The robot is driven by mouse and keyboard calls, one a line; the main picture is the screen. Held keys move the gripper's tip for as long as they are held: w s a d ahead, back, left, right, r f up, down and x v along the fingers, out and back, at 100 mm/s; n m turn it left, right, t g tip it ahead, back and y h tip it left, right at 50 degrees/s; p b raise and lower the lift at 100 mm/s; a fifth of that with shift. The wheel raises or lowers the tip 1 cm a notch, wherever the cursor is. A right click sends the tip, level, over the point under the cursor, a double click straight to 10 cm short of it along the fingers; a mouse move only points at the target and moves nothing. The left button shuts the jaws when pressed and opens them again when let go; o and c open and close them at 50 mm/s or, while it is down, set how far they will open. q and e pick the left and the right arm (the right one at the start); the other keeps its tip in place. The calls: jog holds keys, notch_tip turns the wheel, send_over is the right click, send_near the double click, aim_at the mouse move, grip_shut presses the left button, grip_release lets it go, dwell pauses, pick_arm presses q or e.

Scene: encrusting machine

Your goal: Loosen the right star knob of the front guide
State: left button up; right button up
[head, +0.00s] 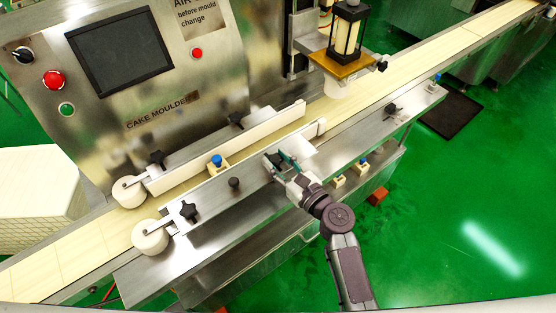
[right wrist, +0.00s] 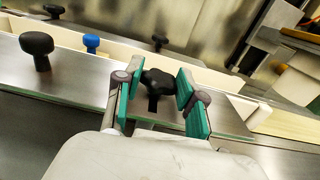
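The right star knob (right wrist: 157,82) of the front guide is black and lobed, on a short dark stem. In the right wrist view it lies between the green finger pads of my right gripper (right wrist: 159,86). The fingers are apart on either side, very close to the knob; I cannot tell whether either pad touches it. The guide's left star knob (head: 188,211) is in plain view. My left gripper is not in view.
A round black knob (head: 234,183) stands on the front guide, left of my right gripper; it also shows in the right wrist view (right wrist: 37,45). A blue-topped knob (head: 217,160) stands behind it.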

jog(key=shift+c, duration=1.3)
jog(key=shift+n+g+y, duration=0.3)
jog(key=shift+y, duration=0.1)
jog(key=shift+w+d+f+n+g+y+b, duration=0.1)
jog(key=shift+n+g+y+b, duration=0.15)
jog(key=shift+n+g+y, duration=0.25)
jog(key=shift+w+d+n+g+y+b, duration=0.1)
jog(key=shift+n+g+y+b, duration=0.15)
jog(key=shift+n+g+y, duration=0.2)
jog(key=n+g+y+b, duration=0.2)
jog(key=n+g, duration=0.1)
jog(key=g, duration=0.1)
jog(key=shift+w+y, duration=0.1)
jog(key=shift+y, duration=0.25)
jog(key=shift+n+g+y+b, duration=0.65)
jog(key=shift+n+g, duration=0.3)
jog(key=shift+g, duration=0.8)
jog(key=o, duration=1.2)
jog(key=shift+c, duration=0.2)
